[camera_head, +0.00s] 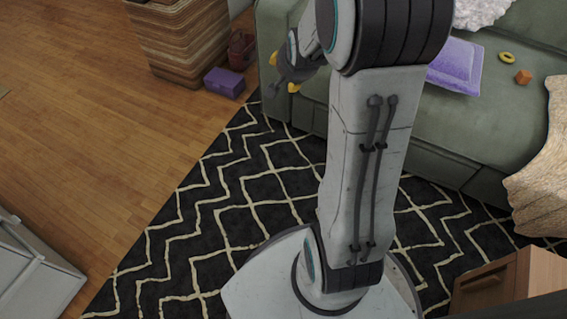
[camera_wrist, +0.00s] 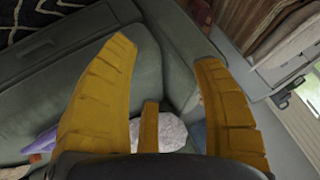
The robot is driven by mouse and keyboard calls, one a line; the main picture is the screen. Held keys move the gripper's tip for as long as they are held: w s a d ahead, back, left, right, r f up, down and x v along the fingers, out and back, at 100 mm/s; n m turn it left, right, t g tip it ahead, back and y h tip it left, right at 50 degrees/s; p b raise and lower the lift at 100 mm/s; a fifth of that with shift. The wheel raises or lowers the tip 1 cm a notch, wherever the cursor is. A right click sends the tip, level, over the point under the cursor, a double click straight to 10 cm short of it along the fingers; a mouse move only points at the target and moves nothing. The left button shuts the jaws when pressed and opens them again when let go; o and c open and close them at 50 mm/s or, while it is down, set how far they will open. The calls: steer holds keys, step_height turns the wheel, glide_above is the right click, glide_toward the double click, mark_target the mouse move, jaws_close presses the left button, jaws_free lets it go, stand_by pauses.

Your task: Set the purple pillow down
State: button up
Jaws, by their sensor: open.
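The purple pillow (camera_head: 457,66) lies on the seat of the green sofa (camera_head: 455,135), just right of my arm in the head view, which hides its left part. In the wrist view a small part of the purple pillow (camera_wrist: 42,143) shows at the lower left, beyond my left finger. My gripper (camera_head: 283,76) is to the left of the pillow, near the sofa's left arm, and apart from it. In the wrist view the yellow fingers of my gripper (camera_wrist: 165,70) are spread wide with nothing between them.
A yellow ring (camera_head: 506,57) and an orange cube (camera_head: 523,77) lie on the seat right of the pillow. A beige blanket (camera_head: 540,180) drapes at the right. A woven basket (camera_head: 185,40) and a purple box (camera_head: 224,82) stand on the floor left of the sofa.

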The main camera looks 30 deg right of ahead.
steer(key=s+a+n+g+y, duration=0.1)
steer(key=s+a+n, duration=0.2)
steer(key=s+a, duration=0.2)
steer(key=s+a+r+n+g+y, duration=0.1)
steer(key=s+a+n, duration=0.3)
steer(key=s, duration=0.7)
steer(key=s+a+r+n+g+y, duration=0.1)
steer(key=s+a+n+g, duration=0.2)
steer(key=s+a, duration=0.4)
steer(key=shift+s+a+n, duration=0.2)
steer(key=shift+s+n, duration=0.1)
steer(key=shift+s, duration=0.55)
steer(key=shift+r, duration=0.15)
steer(key=w+p+v, duration=0.2)
steer(key=p+v, duration=0.8)
steer(key=w+r+p+v, duration=0.1)
steer(key=w+p+v, duration=0.2)
steer(key=p+v, duration=0.8)
steer(key=w+r+p+v, duration=0.1)
steer(key=w+p+v, duration=0.1)
steer(key=p+v, duration=0.8)
steer(key=shift+w+r+t+p, duration=0.2)
steer(key=shift+r+t+p, duration=0.15)
steer(key=shift+r, duration=0.3)
